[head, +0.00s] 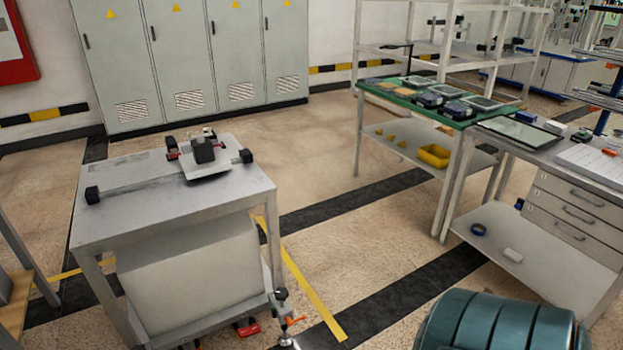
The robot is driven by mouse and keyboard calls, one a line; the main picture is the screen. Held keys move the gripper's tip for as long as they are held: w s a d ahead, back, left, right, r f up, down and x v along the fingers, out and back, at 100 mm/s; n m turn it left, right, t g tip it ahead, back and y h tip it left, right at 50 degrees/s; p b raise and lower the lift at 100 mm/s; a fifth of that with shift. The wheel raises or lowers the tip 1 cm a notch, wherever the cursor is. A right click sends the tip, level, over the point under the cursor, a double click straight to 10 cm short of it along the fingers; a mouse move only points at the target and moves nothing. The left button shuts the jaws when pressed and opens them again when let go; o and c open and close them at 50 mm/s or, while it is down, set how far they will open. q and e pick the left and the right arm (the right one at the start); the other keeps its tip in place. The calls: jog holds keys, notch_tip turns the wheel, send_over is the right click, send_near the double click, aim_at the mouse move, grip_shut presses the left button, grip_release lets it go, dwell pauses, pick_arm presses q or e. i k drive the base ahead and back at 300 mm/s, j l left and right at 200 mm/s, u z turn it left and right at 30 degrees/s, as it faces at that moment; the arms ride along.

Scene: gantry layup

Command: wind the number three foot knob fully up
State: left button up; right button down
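A grey metal gantry table (130,222) stands at the left, with a rail and carriage on top. Near the floor by its front right leg is a foot assembly with a dark upper part (281,295), a small orange handle (296,320) and a silver lower part (287,339) cut by the bottom edge. A red part (248,328) sits low beneath the table. I cannot read any numbers, so I cannot tell which foot knob is number three.
Grey cabinets (190,60) line the back wall. A green-topped bench (400,92) with a yellow bin (434,156) and a drawer workbench (575,210) stand at the right. Open floor (330,265) with yellow and black stripes lies between them and the gantry table.

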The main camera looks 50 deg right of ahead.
aim_at(282, 294)
jog(key=z, duration=1.35)
